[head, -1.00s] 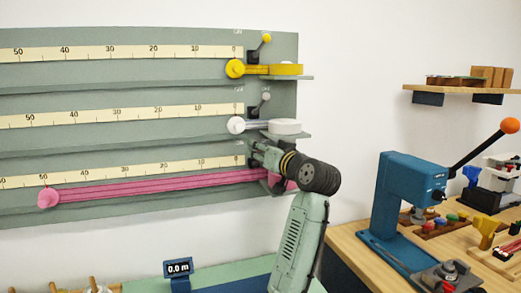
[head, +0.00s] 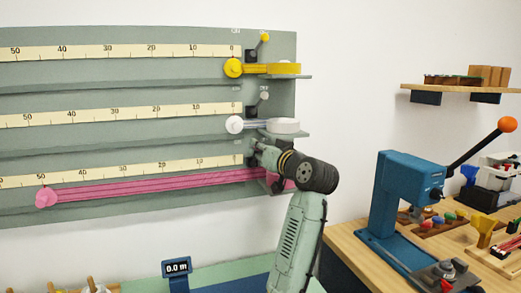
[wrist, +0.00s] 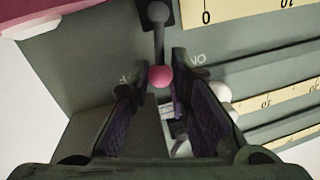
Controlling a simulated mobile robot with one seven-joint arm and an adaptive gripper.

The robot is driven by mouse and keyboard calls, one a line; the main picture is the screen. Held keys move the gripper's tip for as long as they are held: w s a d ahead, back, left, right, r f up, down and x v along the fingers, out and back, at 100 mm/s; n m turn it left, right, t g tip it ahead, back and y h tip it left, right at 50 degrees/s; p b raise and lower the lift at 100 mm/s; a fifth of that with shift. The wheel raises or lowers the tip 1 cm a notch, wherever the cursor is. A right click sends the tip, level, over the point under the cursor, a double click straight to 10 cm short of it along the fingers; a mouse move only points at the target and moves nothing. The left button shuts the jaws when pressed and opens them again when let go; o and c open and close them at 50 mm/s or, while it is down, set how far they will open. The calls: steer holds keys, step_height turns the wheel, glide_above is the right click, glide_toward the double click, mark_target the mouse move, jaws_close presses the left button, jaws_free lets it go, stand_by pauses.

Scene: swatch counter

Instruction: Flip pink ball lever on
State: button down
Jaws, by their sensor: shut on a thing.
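The pink ball (wrist: 160,76) of the lever sits between my two fingertips in the wrist view. Its dark stem (wrist: 158,42) runs up to a dark pivot plate on the grey-green panel. My gripper (wrist: 161,80) is shut on the pink ball, one finger on each side. An ON label (wrist: 197,59) shows upside down right of the fingers, and a partly covered label lies to the left. In the head view my gripper (head: 257,152) is at the panel's lower right and hides the pink ball. The pink strip (head: 150,187) stretches left from there.
Above are a yellow ball lever (head: 265,38) and a white ball lever (head: 264,96), each with a reel on a small ledge beneath. A blue press (head: 400,200) with an orange-knobbed handle stands on the wooden bench to the right.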

mark_target(239, 150)
steer(key=shift+a, duration=0.1)
steer(key=n, duration=0.1)
steer(key=a+n+b, duration=0.1)
steer(key=n, duration=0.1)
steer(key=a+n+h+b, duration=0.1)
steer(key=n, duration=0.1)
steer(key=shift+s+g, duration=0.3)
steer(key=shift+s, duration=0.1)
steer(key=shift+s+a+f+n+b, duration=0.15)
steer(key=shift+a+n+b, duration=0.25)
steer(key=shift+n, duration=0.5)
steer(key=shift+s+a+f+n+b, duration=0.15)
steer(key=shift+a+n, duration=0.3)
steer(key=shift+n, duration=0.45)
steer(key=c, duration=1.5)
jaws_free()
steer(key=shift+w, duration=0.1)
steer(key=shift+c, duration=0.2)
steer(key=shift+o, duration=0.4)
steer(key=shift+h, duration=0.3)
